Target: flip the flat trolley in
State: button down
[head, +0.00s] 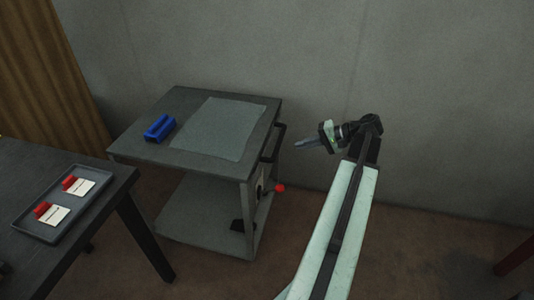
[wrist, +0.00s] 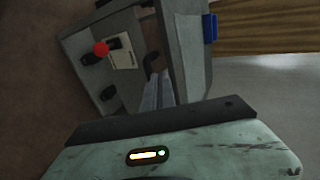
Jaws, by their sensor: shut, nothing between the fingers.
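The flat trolley (head: 130,146) is a dark grey two-level cart that stands upright against the back wall. Its right side has a dark handle (head: 275,143), a lever with a red knob (head: 280,188) and a pale label plate. A black part (head: 240,226) sits low on that side. The trolley (wrist: 187,45), red knob (wrist: 101,48) and label plate (wrist: 126,54) also show turned in the wrist view. My gripper (head: 302,144) is shut and empty, to the right of the handle and apart from it in the head view. Its fingers (wrist: 157,92) point at the trolley's side.
A grey mat (head: 222,128) and a blue block (head: 160,128) lie on the trolley top. A dark table (head: 50,160) at the left holds a tray (head: 36,229) with two red-and-white cards. A wooden panel (head: 45,60) stands at the back left.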

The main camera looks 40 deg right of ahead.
jog(key=b, duration=0.5)
send_near(260, 152)
jog(key=x, duration=0.5)
jog(key=shift+d+f, duration=0.2)
jog(key=shift+f, duration=0.25)
jog(key=shift+w+a, duration=0.3)
jog(key=shift+w, duration=0.25)
